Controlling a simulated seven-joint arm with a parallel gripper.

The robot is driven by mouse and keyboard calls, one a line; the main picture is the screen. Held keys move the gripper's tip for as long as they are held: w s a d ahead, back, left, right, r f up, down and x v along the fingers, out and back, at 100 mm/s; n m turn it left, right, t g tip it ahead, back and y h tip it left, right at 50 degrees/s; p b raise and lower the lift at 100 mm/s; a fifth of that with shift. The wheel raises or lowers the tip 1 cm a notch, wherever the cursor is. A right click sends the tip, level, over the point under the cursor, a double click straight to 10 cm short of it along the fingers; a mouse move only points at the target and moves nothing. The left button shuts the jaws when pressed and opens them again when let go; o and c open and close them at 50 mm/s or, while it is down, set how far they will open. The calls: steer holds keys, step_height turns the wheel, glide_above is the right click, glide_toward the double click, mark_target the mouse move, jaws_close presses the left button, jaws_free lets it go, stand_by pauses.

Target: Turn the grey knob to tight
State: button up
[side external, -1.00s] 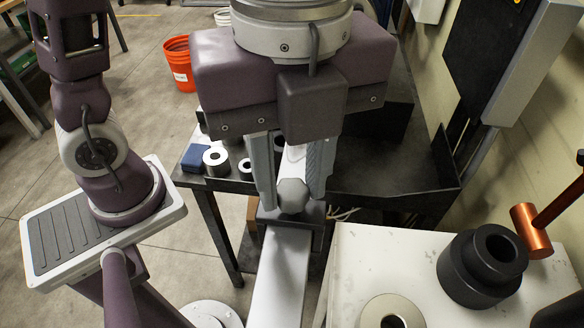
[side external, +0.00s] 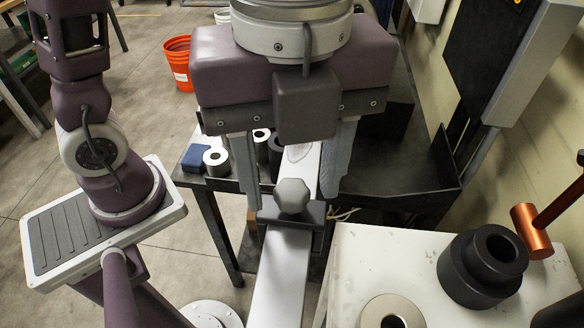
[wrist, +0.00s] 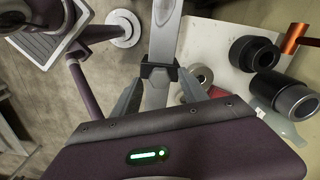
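The grey faceted knob (side external: 292,196) sits on a dark block (side external: 300,214) that straddles a pale grey beam (side external: 280,275). My gripper (side external: 293,190) is open, one finger on each side of the knob, with a visible gap on both sides. Nothing is held. In the wrist view my gripper (wrist: 158,88) has its fingers spread on either side of the beam (wrist: 165,30) near the dark block (wrist: 160,72). The knob cannot be clearly made out there. No mark shows how tight the knob is.
A white table (side external: 365,250) at right holds a black stepped cylinder (side external: 470,275), a pale metal ring (side external: 392,312) and an orange-headed hammer (side external: 532,232). A dark bench (side external: 390,178) behind carries metal rings (side external: 217,158) and a blue block (side external: 194,157). An orange bucket (side external: 180,62) stands on the floor.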

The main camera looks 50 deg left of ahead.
mark_target(292, 189)
step_height(292, 189, up, 7)
steer(key=shift+r, duration=0.1)
stand_by(0.4)
steer(key=a+f+n+t, duration=0.2)
steer(key=a+f+n, duration=0.3)
steer(key=a+n, duration=0.6)
steer(key=a+f+n+t, duration=0.3)
steer(key=a+f+n, duration=0.2)
steer(key=a+n, duration=0.6)
steer(key=shift+a+n+t, duration=0.15)
steer(key=shift+n+t, duration=0.15)
steer(key=shift+n, duration=0.2)
